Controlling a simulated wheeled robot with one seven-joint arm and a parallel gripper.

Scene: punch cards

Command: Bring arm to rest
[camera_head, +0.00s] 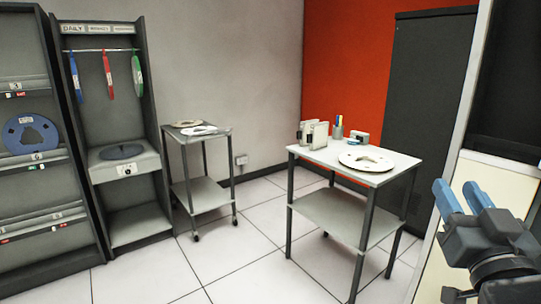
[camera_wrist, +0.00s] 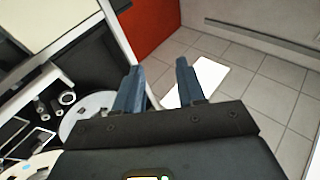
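My gripper (camera_head: 462,197) is raised at the right edge of the head view, in front of a cream and dark panelled cabinet. Its two blue fingers stand apart with nothing between them. The wrist view shows the same open fingers (camera_wrist: 160,85) over the floor and a white surface. No part of the gripper touches a table or an object in the head view.
A two-tier white table (camera_head: 345,215) holds a white reel (camera_head: 367,160), boxes and a pen cup. A small trolley (camera_head: 205,190) with reels stands by the wall. A rack (camera_head: 105,120) with hanging coloured tags is at left. Tiled floor (camera_head: 240,262) is clear between.

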